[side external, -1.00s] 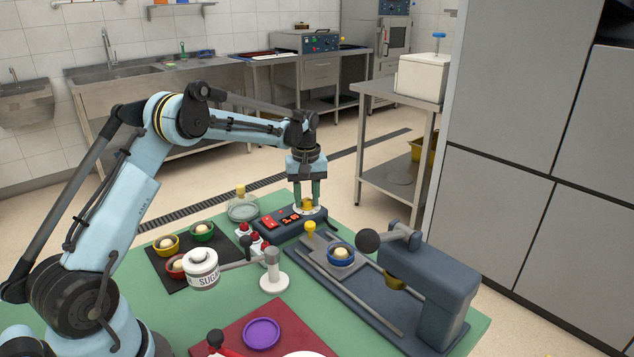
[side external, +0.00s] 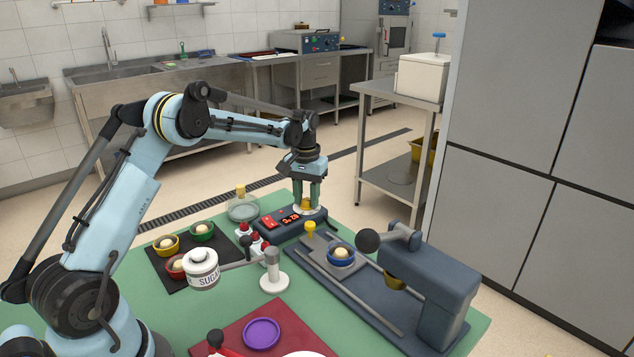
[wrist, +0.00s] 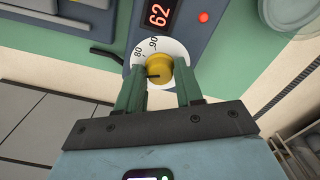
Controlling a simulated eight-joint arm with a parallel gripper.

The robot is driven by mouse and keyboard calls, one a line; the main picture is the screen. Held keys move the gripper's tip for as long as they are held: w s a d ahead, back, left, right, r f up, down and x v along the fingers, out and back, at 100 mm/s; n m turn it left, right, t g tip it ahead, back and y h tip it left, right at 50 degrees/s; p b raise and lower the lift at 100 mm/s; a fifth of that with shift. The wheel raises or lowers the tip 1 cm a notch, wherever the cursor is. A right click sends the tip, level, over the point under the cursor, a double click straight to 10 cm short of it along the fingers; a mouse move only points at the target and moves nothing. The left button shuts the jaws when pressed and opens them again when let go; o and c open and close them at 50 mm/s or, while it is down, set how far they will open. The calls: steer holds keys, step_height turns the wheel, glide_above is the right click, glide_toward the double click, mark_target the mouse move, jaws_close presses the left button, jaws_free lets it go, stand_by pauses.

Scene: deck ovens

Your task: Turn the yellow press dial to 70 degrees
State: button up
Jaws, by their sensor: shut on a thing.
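The yellow press dial (side external: 306,206) is a knob on a white scale disc, at the right end of a dark control box (side external: 290,225) with a red display. In the wrist view the dial (wrist: 158,70) shows between my fingers, with a dark pointer mark and the scale numbers 80 and 90 in sight. My gripper (side external: 307,199) points down over the dial and is shut on the knob, one green finger on each side. The fingers hide part of the scale.
A dark press (side external: 430,285) on rails stands to the right of the control box, with a yellow-topped pin and a blue-rimmed dough cup. Red buttons (side external: 250,240) and a sugar jar (side external: 201,268) are to the left. Dough bowls lie on a black mat.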

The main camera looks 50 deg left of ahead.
mark_target(307, 200)
stand_by(0.3)
steer(key=o, duration=1)
step_height(307, 200, up, 12)
steer(key=shift+r, duration=0.1)
